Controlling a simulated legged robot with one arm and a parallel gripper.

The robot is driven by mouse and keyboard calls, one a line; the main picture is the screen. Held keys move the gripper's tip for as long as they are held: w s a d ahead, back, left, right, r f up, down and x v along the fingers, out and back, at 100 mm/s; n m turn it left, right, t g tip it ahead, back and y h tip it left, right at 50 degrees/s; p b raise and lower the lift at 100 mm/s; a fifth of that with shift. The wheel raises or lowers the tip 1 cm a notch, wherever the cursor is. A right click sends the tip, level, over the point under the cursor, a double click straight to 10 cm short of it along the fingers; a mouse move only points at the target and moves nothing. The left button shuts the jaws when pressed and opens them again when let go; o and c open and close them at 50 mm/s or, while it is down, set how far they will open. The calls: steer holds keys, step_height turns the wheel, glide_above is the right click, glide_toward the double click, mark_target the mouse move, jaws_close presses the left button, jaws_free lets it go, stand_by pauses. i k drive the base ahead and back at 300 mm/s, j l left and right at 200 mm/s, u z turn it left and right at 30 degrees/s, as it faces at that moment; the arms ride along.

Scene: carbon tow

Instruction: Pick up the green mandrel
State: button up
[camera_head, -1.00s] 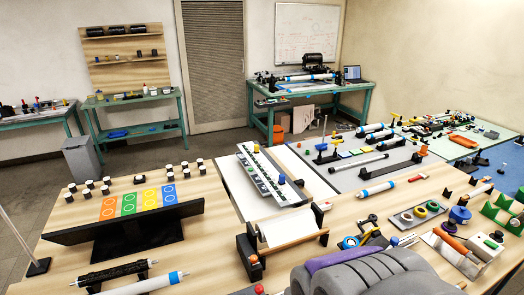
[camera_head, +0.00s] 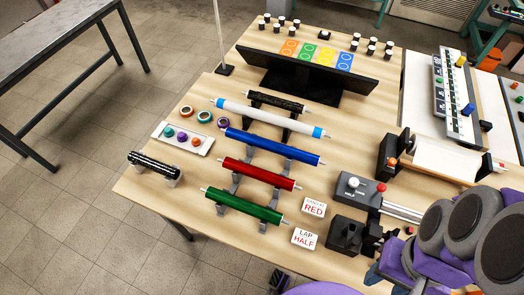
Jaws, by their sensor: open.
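The green mandrel (camera_head: 243,205) is a long cylinder with thin metal end pins. It lies level on two grey supports near the front of the wooden table (camera_head: 190,192), nearest me in a row of mandrels. The red mandrel (camera_head: 257,174) lies just behind it, then the blue mandrel (camera_head: 274,146). Grey and purple parts of my arm fill the lower right. I cannot make out my gripper's fingertips in this view, and nothing of mine touches the green mandrel.
A white tube (camera_head: 265,117) with blue bands and a black roll (camera_head: 277,101) lie farther back. A black roll (camera_head: 150,166) rests at the left edge. Cards reading RED (camera_head: 314,207) and LAP HALF (camera_head: 304,238) lie right of the mandrels. A black fixture (camera_head: 346,236) stands beyond them.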

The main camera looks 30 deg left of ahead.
mark_target(250, 208)
steer(key=u, duration=1.85)
steer(key=k+l+u, duration=0.1)
steer(key=u, duration=0.75)
steer(key=k+u, duration=0.2)
steer(key=u, duration=0.2)
